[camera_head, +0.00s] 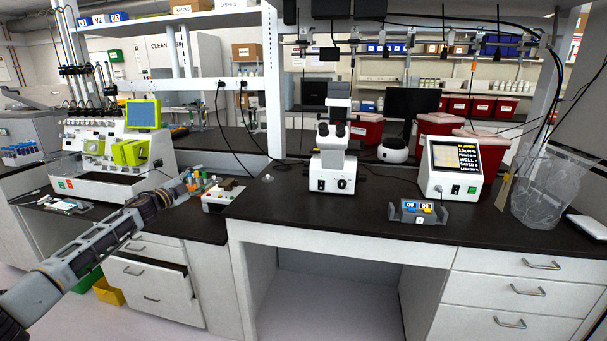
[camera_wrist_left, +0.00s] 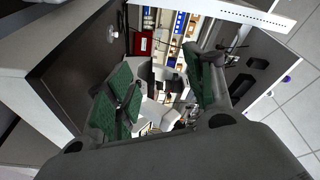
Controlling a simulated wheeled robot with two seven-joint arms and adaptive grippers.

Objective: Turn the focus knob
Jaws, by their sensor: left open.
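A white microscope (camera_head: 332,155) with black eyepieces stands upright on the dark bench, near the middle of the head view. A dark round knob (camera_head: 342,184) shows low on its front; I cannot tell whether this is the focus knob. My left gripper (camera_head: 181,188) is over the bench edge, well to the left of the microscope and apart from it. In the left wrist view my left gripper (camera_wrist_left: 162,88) is open, with green pads and nothing held. A white shape, probably the microscope, shows between its fingers, partly hidden. My right gripper is not in view.
A small white box with colourful tops (camera_head: 216,194) stands beside my left gripper. The black bench top (camera_head: 295,218) in front of the microscope is clear. An open drawer (camera_head: 152,275) lies below.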

